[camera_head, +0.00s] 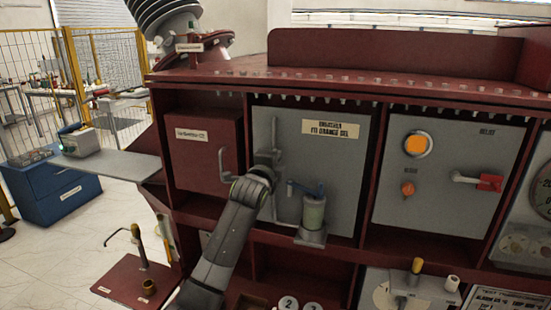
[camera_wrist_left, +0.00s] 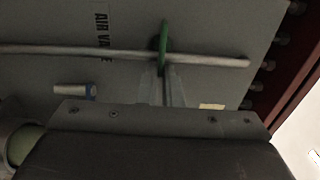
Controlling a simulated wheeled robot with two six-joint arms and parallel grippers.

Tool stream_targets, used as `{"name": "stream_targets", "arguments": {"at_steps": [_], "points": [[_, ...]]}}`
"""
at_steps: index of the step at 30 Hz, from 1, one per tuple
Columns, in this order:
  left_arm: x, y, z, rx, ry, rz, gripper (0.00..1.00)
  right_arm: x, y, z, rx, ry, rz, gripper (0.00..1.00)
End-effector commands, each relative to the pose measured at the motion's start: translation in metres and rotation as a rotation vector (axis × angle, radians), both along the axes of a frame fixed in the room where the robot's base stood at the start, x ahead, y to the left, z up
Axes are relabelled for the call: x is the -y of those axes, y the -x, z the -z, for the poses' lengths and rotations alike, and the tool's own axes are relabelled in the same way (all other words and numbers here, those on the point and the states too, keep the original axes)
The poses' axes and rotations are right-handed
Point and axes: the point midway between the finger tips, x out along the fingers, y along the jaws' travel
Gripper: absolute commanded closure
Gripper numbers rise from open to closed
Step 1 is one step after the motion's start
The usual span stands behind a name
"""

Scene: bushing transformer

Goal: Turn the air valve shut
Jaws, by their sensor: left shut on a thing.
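The air valve has a thin grey pipe (camera_wrist_left: 120,52) with a green handle (camera_wrist_left: 164,36) across it. In the head view the pipe (camera_head: 274,133) stands upright on a grey panel, and the handle is hidden behind my gripper. My left gripper (camera_head: 268,158) reaches up from below to this panel. In the left wrist view its fingers (camera_wrist_left: 164,88) are shut on the green handle, where it crosses the pipe. My right gripper is not in view.
Right of my gripper is a greenish jar (camera_head: 313,212) with a blue lever (camera_head: 306,188) above it. A dark red cabinet door (camera_head: 203,165) with a handle is on the left. The panel further right carries an orange lamp (camera_head: 415,145) and a red-handled lever (camera_head: 488,183).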

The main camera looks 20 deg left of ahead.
Motion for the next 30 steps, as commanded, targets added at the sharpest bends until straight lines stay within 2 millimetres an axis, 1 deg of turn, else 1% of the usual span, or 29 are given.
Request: {"name": "stream_targets", "arguments": {"at_steps": [12,13,15,17,18,26,30], "points": [[0.0,0.0,0.0017,-0.003,-0.008,0.0,1.0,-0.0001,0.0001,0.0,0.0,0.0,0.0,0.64],[0.0,0.0,0.0017,-0.003,-0.008,0.0,0.92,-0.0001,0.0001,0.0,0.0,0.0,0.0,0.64],[0.0,0.0,0.0016,-0.003,-0.007,0.0,0.83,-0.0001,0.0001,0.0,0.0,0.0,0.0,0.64],[0.0,0.0,0.0014,-0.002,-0.007,0.0,0.75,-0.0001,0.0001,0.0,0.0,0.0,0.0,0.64],[0.0,0.0,0.0012,-0.002,-0.007,0.0,0.73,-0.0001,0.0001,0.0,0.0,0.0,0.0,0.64],[0.0,0.0003,0.0007,-0.001,-0.006,0.0,0.73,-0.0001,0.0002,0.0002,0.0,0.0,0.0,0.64],[-0.0001,0.0056,0.0013,0.0,-0.006,0.0,0.73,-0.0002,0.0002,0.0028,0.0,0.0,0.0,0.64]]}}
